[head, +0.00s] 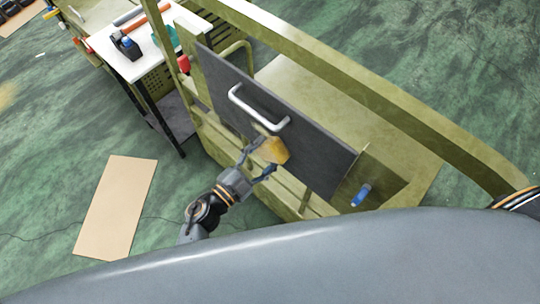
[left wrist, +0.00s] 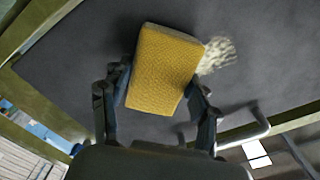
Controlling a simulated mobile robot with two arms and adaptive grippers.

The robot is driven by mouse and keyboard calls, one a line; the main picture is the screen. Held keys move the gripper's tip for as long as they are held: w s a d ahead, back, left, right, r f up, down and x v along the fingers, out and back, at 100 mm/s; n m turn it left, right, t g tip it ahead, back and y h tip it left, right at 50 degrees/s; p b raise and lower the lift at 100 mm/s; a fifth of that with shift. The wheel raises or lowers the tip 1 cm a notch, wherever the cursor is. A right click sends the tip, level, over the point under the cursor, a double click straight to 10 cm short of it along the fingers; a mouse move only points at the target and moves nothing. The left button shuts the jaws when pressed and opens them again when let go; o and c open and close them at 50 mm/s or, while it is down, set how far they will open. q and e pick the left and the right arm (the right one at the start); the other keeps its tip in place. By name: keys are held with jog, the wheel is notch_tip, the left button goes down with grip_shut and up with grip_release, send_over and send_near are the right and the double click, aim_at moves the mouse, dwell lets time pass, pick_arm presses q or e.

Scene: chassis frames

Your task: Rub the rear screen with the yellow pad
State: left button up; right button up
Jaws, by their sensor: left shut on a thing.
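The rear screen is a dark grey panel (head: 315,150) with a white bar handle (head: 255,110), standing in the olive-green chassis frame. It fills much of the left wrist view (left wrist: 75,60). My left gripper (head: 266,160) is shut on the yellow pad (head: 274,150), in front of the panel just below the handle. In the left wrist view the pad (left wrist: 163,70) sits between the two fingers, with its broad face toward the camera. A pale, speckled smudge (left wrist: 217,54) shows on the panel right beside the pad. I cannot tell whether pad and panel touch. My right gripper is out of view.
The chassis frame's olive rails (head: 375,85) surround the panel. A blue-handled item (head: 361,194) is at the panel's lower right end. A white-topped workbench (head: 130,62) with tools stands at upper left. A tan board (head: 115,205) lies on the green floor, which is otherwise clear there.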

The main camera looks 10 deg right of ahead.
pick_arm(q)
jog(key=shift+w+a, duration=0.9)
jog(key=shift+w, duration=0.3)
jog(key=shift+w+a, duration=0.85)
jog(key=shift+w, duration=0.4)
jog(key=shift+w+a, duration=0.9)
jog(key=shift+w, duration=0.3)
jog(key=p+v, duration=0.1)
jog(key=v, duration=0.5)
jog(key=shift+s, duration=0.15)
jog(key=p+v, duration=0.1)
jog(key=v, duration=0.2)
